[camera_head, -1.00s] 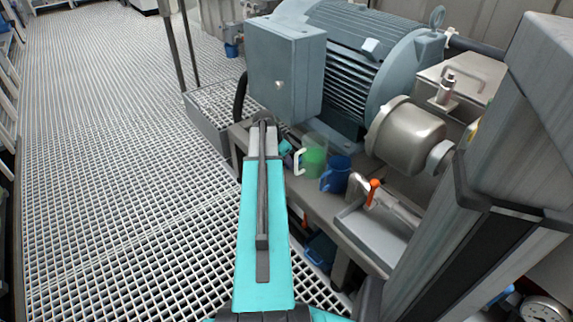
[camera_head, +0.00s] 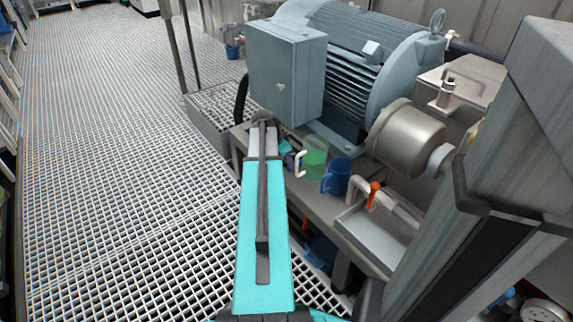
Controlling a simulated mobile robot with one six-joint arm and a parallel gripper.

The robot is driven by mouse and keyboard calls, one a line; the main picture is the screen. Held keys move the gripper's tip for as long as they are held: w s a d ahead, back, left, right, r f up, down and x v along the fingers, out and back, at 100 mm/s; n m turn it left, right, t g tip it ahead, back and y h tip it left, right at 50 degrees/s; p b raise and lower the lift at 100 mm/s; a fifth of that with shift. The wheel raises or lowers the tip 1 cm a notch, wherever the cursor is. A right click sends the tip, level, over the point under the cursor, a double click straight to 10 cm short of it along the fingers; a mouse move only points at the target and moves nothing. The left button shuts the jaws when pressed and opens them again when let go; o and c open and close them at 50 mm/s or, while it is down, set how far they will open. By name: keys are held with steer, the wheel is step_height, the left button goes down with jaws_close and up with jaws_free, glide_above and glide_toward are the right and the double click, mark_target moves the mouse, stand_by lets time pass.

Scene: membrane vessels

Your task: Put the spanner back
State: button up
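I cannot pick out the spanner in this view. My teal arm reaches forward from the bottom centre, with a long dark bar along its top. Its pale grey far end lies over the near left end of the bench, beside the motor's box. My gripper's fingertips are not distinguishable there, so I cannot tell whether it is open or holds anything. A small dark and teal piece shows just right of the arm's end, and I cannot tell what it is.
On the bench right of my arm stand a green see-through mug (camera_head: 314,161) and a blue mug (camera_head: 337,177). A grey tray (camera_head: 377,243) lies farther right, with an orange-marked metal piece (camera_head: 372,196) at its back. A large blue-grey motor (camera_head: 345,60) stands behind. Grating floor (camera_head: 120,180) at left is clear.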

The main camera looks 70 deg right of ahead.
steer(key=p+v, duration=0.3)
steer(key=v, duration=0.8)
stand_by(0.5)
steer(key=w+a+f+n+y, duration=0.1)
steer(key=w+a+f+n, duration=0.3)
steer(key=w+a+f, duration=0.5)
steer(key=w+a+f+n+y, duration=0.1)
steer(key=w+a+f+n, duration=0.25)
steer(key=a+f, duration=0.6)
steer(key=w+a+f+n+y, duration=0.1)
steer(key=w+a+f+n, duration=0.4)
steer(key=a, duration=0.8)
steer(key=s+a+f+n, duration=0.4)
steer(key=s+a+f, duration=0.1)
steer(key=a, duration=0.6)
steer(key=s+a+f+n+g, duration=0.1)
steer(key=s+a+f+n, duration=0.3)
steer(key=a, duration=0.7)
steer(key=s+a+f+n+g, duration=0.1)
steer(key=s+a+f+n, duration=0.3)
steer(key=a+f, duration=0.3)
steer(key=s+a, duration=0.1)
steer(key=a, duration=0.2)
steer(key=shift+s+a+y, duration=0.3)
steer(key=shift+s+a, duration=0.05)
steer(key=shift+a, duration=0.05)
